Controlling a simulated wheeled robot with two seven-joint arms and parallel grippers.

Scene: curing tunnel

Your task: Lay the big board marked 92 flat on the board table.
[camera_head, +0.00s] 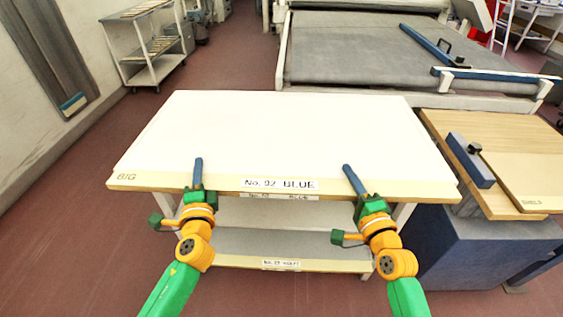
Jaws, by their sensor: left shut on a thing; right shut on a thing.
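The big board (270,140) is a wide white sheet with a cream near border. It is marked "BIG" at its near left corner and "No. 92 BLUE" on a label at the near edge. It looks level, over a white-legged stand with shelves below. My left gripper (198,175) is shut on the board's near edge, left of the label. My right gripper (354,180) is shut on the same edge, right of the label. The board hides the stand's top, so I cannot tell whether it rests on it or is held just above.
A lower shelf (290,243) carries a small label. A wooden-topped table (525,140) with a blue block (470,160) stands close on the right. A grey conveyor bed (350,55) lies behind. A shelf trolley (150,70) stands back left. The red floor at left is clear.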

